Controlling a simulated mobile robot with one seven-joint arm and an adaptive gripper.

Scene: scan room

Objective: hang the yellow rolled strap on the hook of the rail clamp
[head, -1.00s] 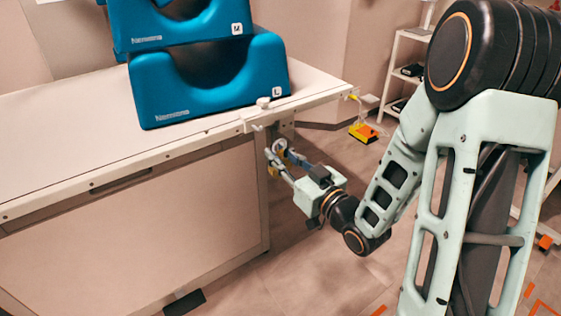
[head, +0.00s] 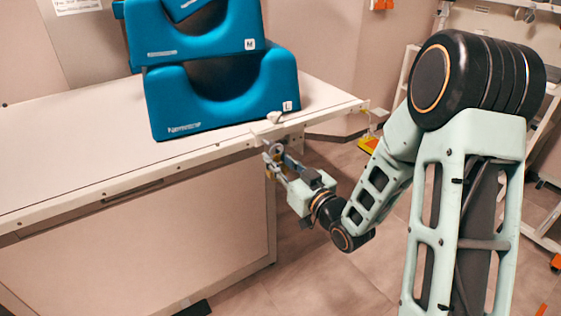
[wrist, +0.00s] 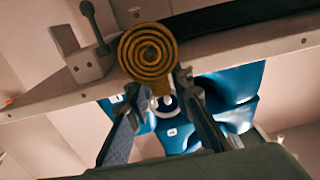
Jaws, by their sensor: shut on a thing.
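The yellow rolled strap (wrist: 152,58) shows its flat spiral face in the wrist view. My gripper (wrist: 158,92) is shut on its lower end, with the coil beyond the fingertips. The rail clamp (wrist: 88,65) is a pale block on the table's rail, left of the coil, with a dark round-ended rod. The coil looks apart from that rod in this view; their depth is unclear. In the head view my gripper (head: 273,158) is at the table's near right corner, just below the clamp (head: 275,118). The strap is small there and partly hidden by the fingers.
The white table (head: 75,165) has a rail along its front edge. Blue size-marked cushions (head: 235,98) are stacked on it behind the clamp. A yellow-orange object (head: 368,145) is beyond the table's right end. A shelf unit (head: 545,150) stands at right. Floor in front is clear.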

